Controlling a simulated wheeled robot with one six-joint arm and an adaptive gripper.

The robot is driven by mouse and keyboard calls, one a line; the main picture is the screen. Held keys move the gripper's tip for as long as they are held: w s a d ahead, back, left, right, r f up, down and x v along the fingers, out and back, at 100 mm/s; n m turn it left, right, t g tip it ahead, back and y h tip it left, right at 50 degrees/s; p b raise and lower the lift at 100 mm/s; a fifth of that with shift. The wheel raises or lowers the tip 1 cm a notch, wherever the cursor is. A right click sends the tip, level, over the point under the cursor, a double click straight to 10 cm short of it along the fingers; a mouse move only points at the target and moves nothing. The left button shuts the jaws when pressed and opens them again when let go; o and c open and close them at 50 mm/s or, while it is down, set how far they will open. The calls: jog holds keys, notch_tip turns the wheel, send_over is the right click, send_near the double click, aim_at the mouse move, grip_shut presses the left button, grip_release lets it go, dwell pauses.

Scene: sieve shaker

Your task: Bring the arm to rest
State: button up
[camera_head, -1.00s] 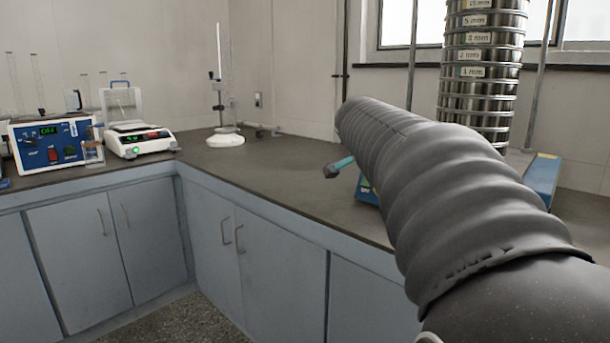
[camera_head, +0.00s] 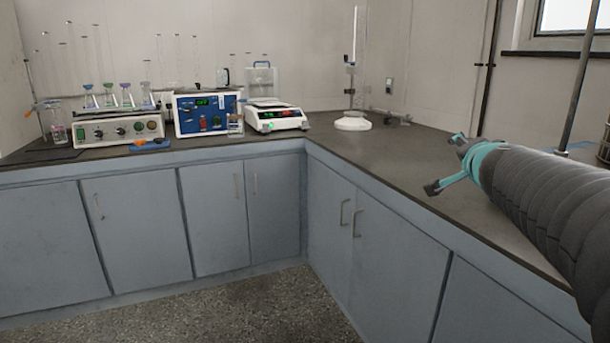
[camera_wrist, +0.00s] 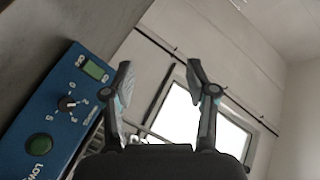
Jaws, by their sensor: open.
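My gripper (camera_head: 444,164) shows at the right of the head view, at the end of my grey-sleeved arm. Its teal and dark fingers are spread apart with nothing between them. It is over the right-hand worktop (camera_head: 400,160), near its front edge. In the wrist view my gripper (camera_wrist: 158,80) also has its two fingers apart and empty. A blue control panel (camera_wrist: 62,115) with a green display, a knob and a green button is at the left of that view, beside the fingers and apart from them.
A white balance (camera_head: 275,117), a blue instrument (camera_head: 207,113) and a grey device with flasks (camera_head: 118,128) stand on the left worktop. A burette stand (camera_head: 353,122) is near the corner. The worktop between that stand and my gripper is mostly clear. Blue cabinets (camera_head: 235,220) are below.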

jog(key=s+a+f+n+g+y, duration=0.6)
jog(key=s+a+f+n, duration=0.2)
jog(key=s+a+f, duration=0.55)
jog(key=s+a+f+n+g+h, duration=0.1)
jog(key=s+f+n+g, duration=0.1)
jog(key=s+f, duration=0.4)
jog(key=s+a+f+n+g+h, duration=0.1)
jog(key=s+f, duration=0.4)
jog(key=s, duration=0.5)
jog(key=a+n+g, duration=0.1)
jog(key=n, duration=0.1)
jog(key=shift+s+f+n, duration=0.2)
jog(key=shift+f+n, duration=0.1)
jog(key=shift+f, duration=0.05)
jog(key=c, duration=0.3)
jog(key=shift+d, duration=0.15)
